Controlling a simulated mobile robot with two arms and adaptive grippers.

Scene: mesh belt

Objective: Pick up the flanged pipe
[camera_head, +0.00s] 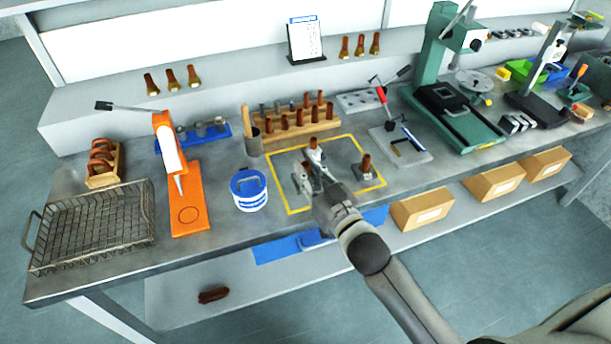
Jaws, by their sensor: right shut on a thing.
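My right gripper (308,170) reaches in from the lower right over the yellow-outlined area of the bench. It is shut on a flanged pipe, whose copper-brown top (313,143) shows just beyond the fingers. The fingers hide most of this pipe, and I cannot tell whether it is clear of the surface below. A second copper-brown pipe (366,165) stands upright on a grey base inside the yellow outline, right of the gripper. My left gripper is not in view.
A wire basket (95,228), orange press (186,200) and blue-white tub (248,191) stand to the left. A wooden rack (290,128) of copper pieces is behind. A grey plate with a red-handled clamp (400,145) and a green press (450,110) stand right.

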